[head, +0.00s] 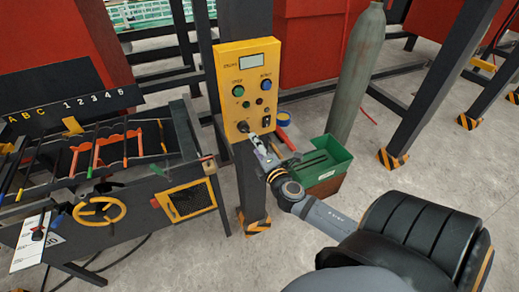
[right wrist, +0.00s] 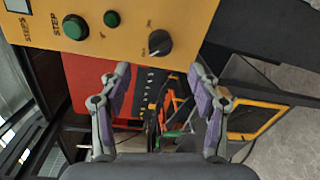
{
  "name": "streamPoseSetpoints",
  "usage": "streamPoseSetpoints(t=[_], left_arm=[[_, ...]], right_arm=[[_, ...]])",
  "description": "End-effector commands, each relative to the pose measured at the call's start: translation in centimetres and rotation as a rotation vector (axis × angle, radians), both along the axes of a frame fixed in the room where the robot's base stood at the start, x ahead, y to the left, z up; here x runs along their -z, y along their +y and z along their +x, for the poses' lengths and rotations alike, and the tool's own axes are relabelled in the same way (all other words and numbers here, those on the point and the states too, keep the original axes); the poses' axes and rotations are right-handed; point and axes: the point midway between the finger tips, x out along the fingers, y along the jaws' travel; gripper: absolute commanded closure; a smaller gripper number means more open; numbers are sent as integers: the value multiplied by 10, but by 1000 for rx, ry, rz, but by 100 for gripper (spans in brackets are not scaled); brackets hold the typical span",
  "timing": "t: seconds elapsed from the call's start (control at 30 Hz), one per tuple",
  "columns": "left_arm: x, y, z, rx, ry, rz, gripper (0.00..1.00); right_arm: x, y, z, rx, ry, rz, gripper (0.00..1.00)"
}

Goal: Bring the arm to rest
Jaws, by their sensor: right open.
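My right gripper (head: 256,140) is at the lower edge of the yellow control box (head: 243,75) in the head view. In the right wrist view my right gripper (right wrist: 160,85) is open, its two purple-padded fingers spread apart with nothing between them. Above the fingers, the control box (right wrist: 120,10) shows a black rotary knob (right wrist: 159,43) and a green button (right wrist: 75,27). Whether a finger touches the box cannot be told. My left gripper is not in view.
The box is fixed on a dark post (head: 250,180). A workbench with bars and a yellow handwheel (head: 100,210) stands at the left. A green bin (head: 325,165) and a grey gas cylinder (head: 357,75) stand right of the post.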

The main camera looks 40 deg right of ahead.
Motion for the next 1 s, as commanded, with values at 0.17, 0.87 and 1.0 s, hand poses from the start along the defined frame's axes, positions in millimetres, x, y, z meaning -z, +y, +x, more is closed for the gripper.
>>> streamPoseSetpoints(t=[0.17, 0.87, 1.0], left_arm=[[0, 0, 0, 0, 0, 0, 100], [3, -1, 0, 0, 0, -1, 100], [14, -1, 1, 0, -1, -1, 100]], right_arm=[[-1, 5, -23, -1, 2, -2, 38], [18, 0, -26, 16, 28, 24, 38], [106, -27, -34, 93, 153, 155, 38]])
